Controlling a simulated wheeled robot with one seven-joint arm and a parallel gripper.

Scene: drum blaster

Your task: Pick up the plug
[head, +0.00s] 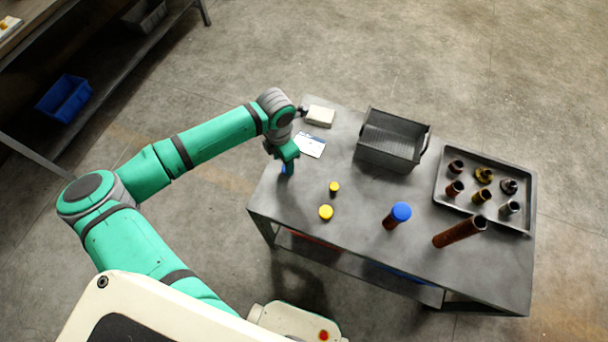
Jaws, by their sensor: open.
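My gripper (286,163) points down over the left end of the grey table, with its jaws open. A small blue piece (284,170), possibly the plug, shows at its fingertips, mostly hidden by the gripper. I cannot tell whether the fingers touch it. Two small yellow round pieces stand to the right of the gripper: a smaller one (334,187) and a larger one (326,212) nearer the front edge. They look like plugs or caps too. A brown cylinder (391,223) with a blue cap (401,211) stands farther right.
The table (350,235) also bears a white box (320,116), a white-and-blue card (310,145), a dark bin (393,140), a longer brown tube (459,232) and a tray (437,190) of several short tubes. The table's left edge is close to the gripper.

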